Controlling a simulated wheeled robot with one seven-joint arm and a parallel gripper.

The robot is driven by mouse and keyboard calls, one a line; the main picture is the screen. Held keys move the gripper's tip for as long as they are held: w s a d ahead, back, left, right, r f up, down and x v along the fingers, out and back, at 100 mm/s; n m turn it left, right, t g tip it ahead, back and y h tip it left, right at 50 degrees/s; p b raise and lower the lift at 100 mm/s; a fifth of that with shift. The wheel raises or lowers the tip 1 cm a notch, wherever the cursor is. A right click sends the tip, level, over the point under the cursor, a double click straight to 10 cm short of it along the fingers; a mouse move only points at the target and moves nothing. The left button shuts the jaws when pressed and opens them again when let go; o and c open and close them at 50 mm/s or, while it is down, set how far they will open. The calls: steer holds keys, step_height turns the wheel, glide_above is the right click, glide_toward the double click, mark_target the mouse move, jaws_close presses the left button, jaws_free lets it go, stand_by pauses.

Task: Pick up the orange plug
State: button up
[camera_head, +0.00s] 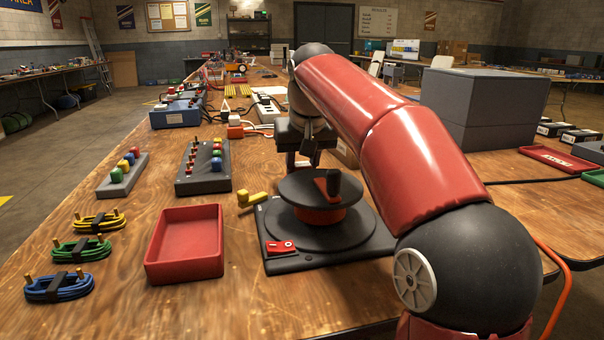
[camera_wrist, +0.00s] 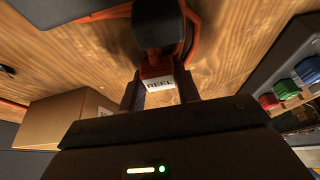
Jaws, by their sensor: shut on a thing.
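My gripper (camera_head: 303,160) points down just behind the black cable reel (camera_head: 318,218) with its orange drum. In the wrist view my gripper (camera_wrist: 160,80) is shut on the orange plug (camera_wrist: 154,70), which has a white label reading "REEL" (camera_wrist: 160,85). A dark rounded part covers the upper end of the plug in that view. Whether the plug touches the wooden bench is not clear.
An open red tray (camera_head: 186,244) and several coiled cables (camera_head: 80,250) lie left of the reel. A yellow piece (camera_head: 250,199) lies close by. Button boxes (camera_head: 204,165) stand behind the tray. A cardboard box (camera_wrist: 62,118) is near my gripper. A large grey box (camera_head: 484,108) stands right.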

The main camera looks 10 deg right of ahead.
steer(key=shift+r, duration=0.1)
step_height(320, 180, up, 20)
steer(key=p, duration=1.1)
steer(key=b, duration=0.9)
glide_above(302, 164)
step_height(302, 164, down, 15)
steer(key=shift+w+f, duration=0.1)
steer(key=shift+f+b, duration=0.6)
steer(key=shift+f, duration=1.65)
